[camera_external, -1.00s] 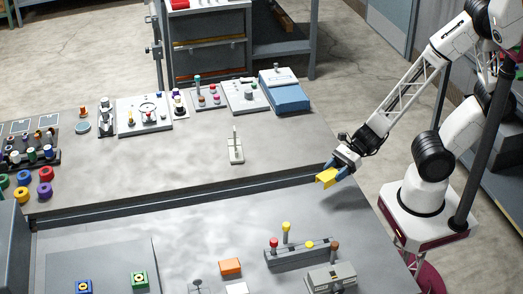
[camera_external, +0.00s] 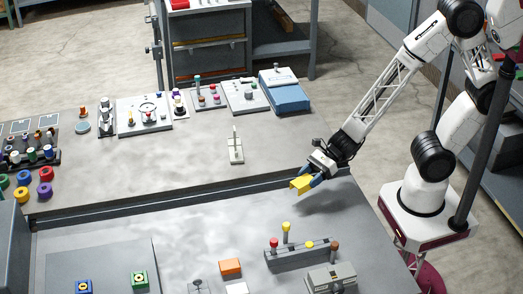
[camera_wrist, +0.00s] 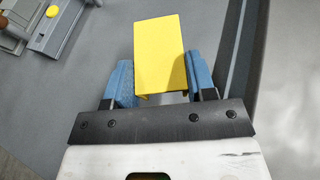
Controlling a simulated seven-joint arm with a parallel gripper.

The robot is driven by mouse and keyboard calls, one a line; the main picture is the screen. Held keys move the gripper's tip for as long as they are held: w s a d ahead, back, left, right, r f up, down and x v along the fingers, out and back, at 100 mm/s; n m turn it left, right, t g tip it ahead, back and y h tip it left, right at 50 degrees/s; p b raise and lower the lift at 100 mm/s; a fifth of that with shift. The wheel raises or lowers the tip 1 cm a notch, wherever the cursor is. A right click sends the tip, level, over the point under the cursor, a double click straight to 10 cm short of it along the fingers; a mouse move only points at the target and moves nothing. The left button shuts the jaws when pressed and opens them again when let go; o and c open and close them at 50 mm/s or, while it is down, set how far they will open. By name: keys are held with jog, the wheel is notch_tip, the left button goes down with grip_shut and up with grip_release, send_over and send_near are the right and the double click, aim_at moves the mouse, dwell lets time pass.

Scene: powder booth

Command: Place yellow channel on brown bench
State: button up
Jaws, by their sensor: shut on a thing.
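The yellow channel (camera_external: 299,185) is a short, boxy piece held between the blue fingers of my gripper (camera_external: 305,181). In the wrist view the channel (camera_wrist: 160,48) sits between both fingers of my gripper (camera_wrist: 160,78), with its flat face toward the camera. My gripper is shut on it, in the air near the gap between two benches. The far bench (camera_external: 185,172) has a grey-brown top. The near bench (camera_external: 150,222) has a greyer top. Neither is clearly brown, and the channel's height above them is hard to tell.
A white stand with an upright pin (camera_external: 236,152) is on the far bench. Control panels and a blue box (camera_external: 288,98) line its back. On the near bench are a grey block with coloured knobs (camera_external: 300,252) and an orange block (camera_external: 230,266). The far bench's middle is clear.

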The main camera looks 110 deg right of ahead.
send_over(290, 197)
jog(key=shift+w+f, duration=0.1)
jog(key=shift+f, duration=0.2)
jog(key=shift+f, duration=0.1)
jog(key=shift+f, duration=1.65)
jog(key=shift+f, duration=0.15)
jog(key=o, duration=0.9)
jog(key=shift+o, duration=0.2)
jog(key=shift+r, duration=0.2)
jog(key=shift+v, duration=6)
